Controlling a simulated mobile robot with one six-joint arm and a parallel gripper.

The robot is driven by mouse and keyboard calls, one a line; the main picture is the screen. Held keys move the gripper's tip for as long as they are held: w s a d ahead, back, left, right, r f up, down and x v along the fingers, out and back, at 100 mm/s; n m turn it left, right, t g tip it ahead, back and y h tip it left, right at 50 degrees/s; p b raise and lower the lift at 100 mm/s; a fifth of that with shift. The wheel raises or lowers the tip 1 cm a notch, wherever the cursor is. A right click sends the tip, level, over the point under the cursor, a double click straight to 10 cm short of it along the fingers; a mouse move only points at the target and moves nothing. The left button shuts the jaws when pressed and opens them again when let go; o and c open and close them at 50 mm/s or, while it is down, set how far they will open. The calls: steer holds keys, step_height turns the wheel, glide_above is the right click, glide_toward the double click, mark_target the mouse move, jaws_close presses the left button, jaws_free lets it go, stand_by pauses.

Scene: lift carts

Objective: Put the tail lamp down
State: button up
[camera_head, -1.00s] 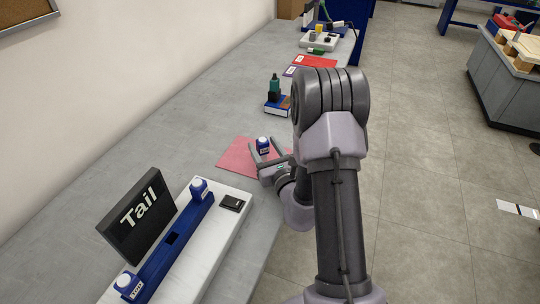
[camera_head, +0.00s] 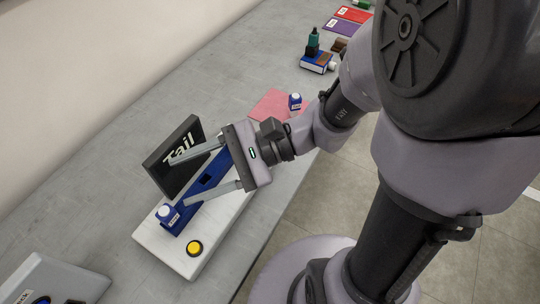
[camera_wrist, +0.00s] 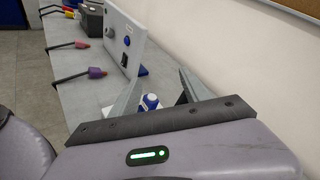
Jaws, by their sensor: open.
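A small blue lamp with a white cap (camera_head: 295,102) stands upright on the pink mat (camera_head: 268,103), apart from my gripper. A similar blue and white lamp (camera_head: 167,214) stands at the near end of the blue rail (camera_head: 180,222) on the white board (camera_head: 150,234), by the black "Tail" sign (camera_head: 168,172). My gripper (camera_head: 180,181) is open and empty, its fingers spread over the rail. It hides the rail's far end. In the wrist view, a blue and white lamp (camera_wrist: 150,102) shows beyond and between the open fingers.
A yellow button (camera_head: 195,247) sits on the board. A grey panel (camera_head: 55,280) lies at the lower left. A blue box with a green-topped tool (camera_head: 313,50) and coloured mats lie farther along the bench. Bare bench lies left of the sign.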

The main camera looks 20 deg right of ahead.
steer(key=s+d+f+n+h, duration=0.3)
steer(key=s+d+n+h, duration=0.3)
steer(key=h, duration=0.3)
steer(key=w+d+r+n+t+h+b, duration=0.1)
steer(key=w+d+r+n+t+h, duration=0.1)
steer(key=d, duration=0.4)
steer(key=shift+w+r+t+h, duration=0.2)
steer(key=shift+r+t+h, duration=0.6)
steer(key=shift+t+h, duration=0.35)
